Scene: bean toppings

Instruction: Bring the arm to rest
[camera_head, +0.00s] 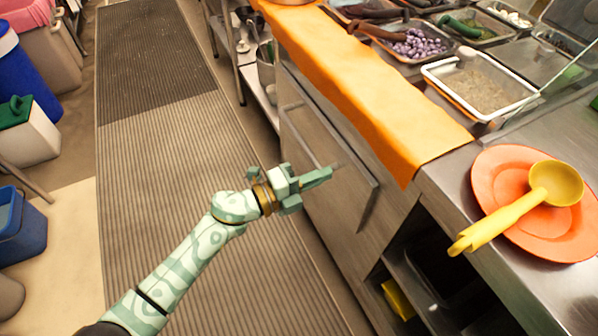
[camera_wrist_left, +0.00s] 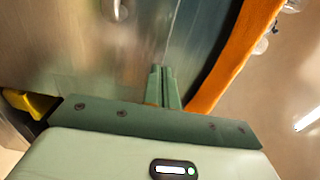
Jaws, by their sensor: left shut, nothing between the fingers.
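My left gripper (camera_head: 318,178) is at the end of my left arm, which comes in from the lower left in the head view. It is in front of the steel counter's cabinet front (camera_head: 335,140), below the orange cloth, with nothing held. In the left wrist view its two green fingers (camera_wrist_left: 163,88) are together and point toward the steel front. I cannot tell whether the fingertips touch the steel. My right gripper is not in view.
A yellow ladle (camera_head: 500,220) lies on an orange plate (camera_head: 484,178) on the counter at right. An orange cloth (camera_head: 375,90) hangs over the edge. Trays of toppings, one with purple beans (camera_head: 418,44), stand behind. The ribbed floor mat (camera_head: 150,150) is clear.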

